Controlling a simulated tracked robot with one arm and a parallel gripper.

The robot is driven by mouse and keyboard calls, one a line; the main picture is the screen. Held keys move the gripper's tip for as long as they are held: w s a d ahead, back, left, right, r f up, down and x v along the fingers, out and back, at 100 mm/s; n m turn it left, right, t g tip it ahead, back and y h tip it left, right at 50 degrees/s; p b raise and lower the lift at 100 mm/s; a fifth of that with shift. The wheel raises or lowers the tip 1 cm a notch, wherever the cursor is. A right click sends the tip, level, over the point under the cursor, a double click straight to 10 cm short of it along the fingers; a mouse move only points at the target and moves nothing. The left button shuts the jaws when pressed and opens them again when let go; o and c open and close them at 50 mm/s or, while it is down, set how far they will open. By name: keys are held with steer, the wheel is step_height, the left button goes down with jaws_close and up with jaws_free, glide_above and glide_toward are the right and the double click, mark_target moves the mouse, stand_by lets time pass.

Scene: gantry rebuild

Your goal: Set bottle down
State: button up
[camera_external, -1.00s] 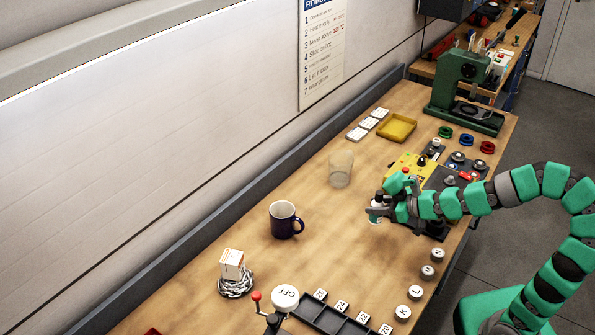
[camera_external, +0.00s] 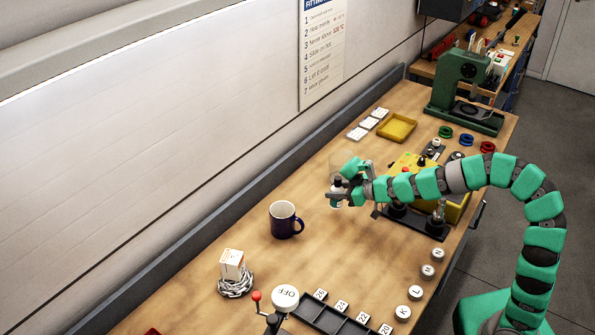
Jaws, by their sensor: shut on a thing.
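My gripper (camera_external: 343,188) is shut on a small bottle (camera_external: 336,203) with a pale body and a dark top. The gripper fingers hide part of the bottle.
A dark blue mug (camera_external: 281,221) stands just left of the bottle. A yellow control box (camera_external: 405,163) is under and behind my arm. A yellow tray (camera_external: 397,128) lies farther back. Bare wood lies in front of the bottle.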

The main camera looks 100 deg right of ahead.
steer(key=shift+w+d+f, duration=0.15)
steer(key=shift+w+d, duration=0.35)
steer(key=shift+f, duration=0.1)
steer(key=shift+f+b, duration=0.45)
steer(key=shift+f, duration=1.1)
steer(key=shift+f, duration=0.2)
steer(key=o, duration=1)
steer(key=shift+r, duration=0.15)
